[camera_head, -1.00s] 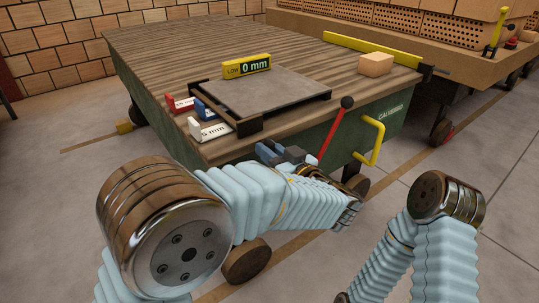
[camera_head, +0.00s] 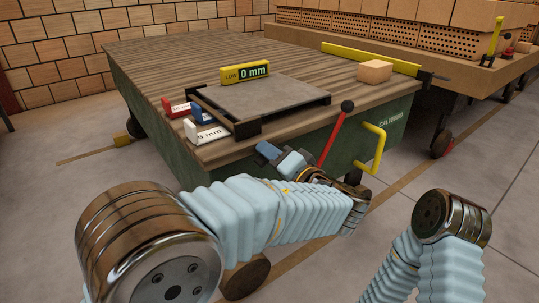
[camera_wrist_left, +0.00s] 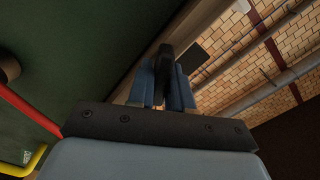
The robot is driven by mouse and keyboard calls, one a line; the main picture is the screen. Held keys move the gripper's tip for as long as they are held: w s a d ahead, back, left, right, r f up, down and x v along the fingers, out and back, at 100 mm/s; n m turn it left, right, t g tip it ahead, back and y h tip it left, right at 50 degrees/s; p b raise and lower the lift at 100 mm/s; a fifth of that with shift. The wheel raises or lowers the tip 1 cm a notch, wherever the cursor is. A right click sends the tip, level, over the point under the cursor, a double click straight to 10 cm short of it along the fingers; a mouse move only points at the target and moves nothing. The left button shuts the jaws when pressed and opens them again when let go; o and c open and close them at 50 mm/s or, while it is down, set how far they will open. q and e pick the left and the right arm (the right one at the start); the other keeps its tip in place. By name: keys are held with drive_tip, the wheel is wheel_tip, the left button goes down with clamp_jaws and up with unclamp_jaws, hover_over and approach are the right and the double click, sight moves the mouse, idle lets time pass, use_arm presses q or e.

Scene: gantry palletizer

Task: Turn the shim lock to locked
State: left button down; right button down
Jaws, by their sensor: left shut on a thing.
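My left gripper (camera_head: 268,151) is at the front edge of the wooden-topped cart (camera_head: 150,60), just below the grey plate (camera_head: 262,95). In the left wrist view its blue fingers (camera_wrist_left: 163,82) are shut on a dark handle (camera_wrist_left: 164,62), which appears to be the shim lock. The handle is mostly hidden by the fingers in the head view, so I cannot tell its lock position. A yellow display (camera_head: 245,73) behind the plate reads LOW 0 mm. My right gripper is out of view; only part of its arm shows.
A red lever (camera_head: 332,135) with a black knob stands just right of my left gripper. A yellow handle (camera_head: 376,148) is beyond it. Red, blue and white shim blocks (camera_head: 206,134) sit left of the plate. A tan brick (camera_head: 375,71) lies at right.

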use_arm(q)
drive_tip(key=m, duration=0.2)
drive_tip(key=shift+m+p, duration=0.35)
drive_tip(key=shift+m, duration=0.05)
drive_tip(key=shift+d+f+m+p, duration=0.1)
drive_tip(key=shift+m+p, duration=0.4)
drive_tip(key=shift+m, duration=1)
drive_tip(key=c, duration=1.1)
unclamp_jaws()
drive_tip(key=v, duration=1.3)
drive_tip(key=shift+s+d+f+b, duration=0.1)
drive_tip(key=shift+s+d+b, duration=0.15)
drive_tip(key=shift+s+b, duration=0.05)
